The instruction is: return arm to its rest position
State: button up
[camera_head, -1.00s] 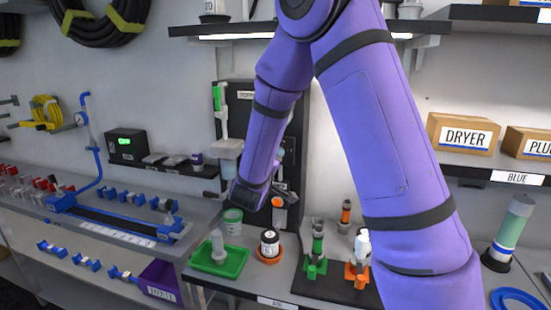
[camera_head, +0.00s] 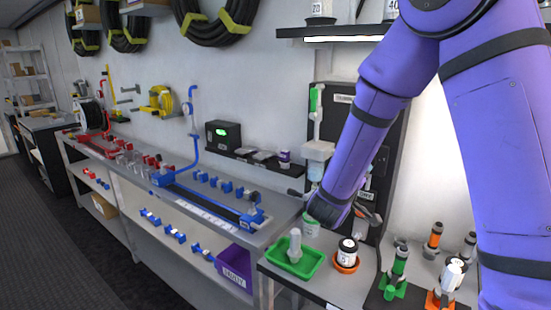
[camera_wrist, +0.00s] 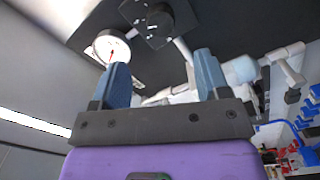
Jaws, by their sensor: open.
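My gripper (camera_head: 334,207) hangs at the end of my purple arm, in front of the dark panel (camera_head: 395,165) and above the bench. Its fingers are spread apart. In the wrist view my gripper (camera_wrist: 161,62) shows two blue-grey fingers wide apart with nothing held between them. A round white gauge (camera_wrist: 111,46) with a red needle is beyond the left finger, and a black fitting (camera_wrist: 160,22) lies beyond the gap. Contact with the panel parts cannot be told.
Below my gripper, a green tray (camera_head: 275,258) holds a pale bottle, beside a white jar (camera_head: 347,250) in an orange dish. Green and orange stands are at the right. A shelf (camera_head: 340,32) overhangs the panel. A long bench (camera_head: 140,180) runs left; the floor (camera_head: 50,240) there is clear.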

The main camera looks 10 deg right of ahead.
jog(key=s+d+r+m+g+y, duration=0.1)
jog(key=s+d+r+m+g, duration=0.1)
jog(key=s+d+r+g, duration=0.3)
jog(key=s+m+g, duration=0.1)
jog(key=s+g, duration=0.1)
jog(key=s, duration=0.5)
jog(key=s+d+r+m+g+y, duration=0.1)
jog(key=s+d+r+m+g, duration=0.1)
jog(key=s+d+r+g, duration=0.3)
jog(key=s+a+r+n+t+y, duration=0.1)
jog(key=s+a+t+y, duration=0.3)
jog(key=s+a+y, duration=0.7)
jog(key=shift+s+a+r+t, duration=0.3)
jog(key=shift+s+a+r, duration=0.45)
jog(key=shift+s, duration=0.75)
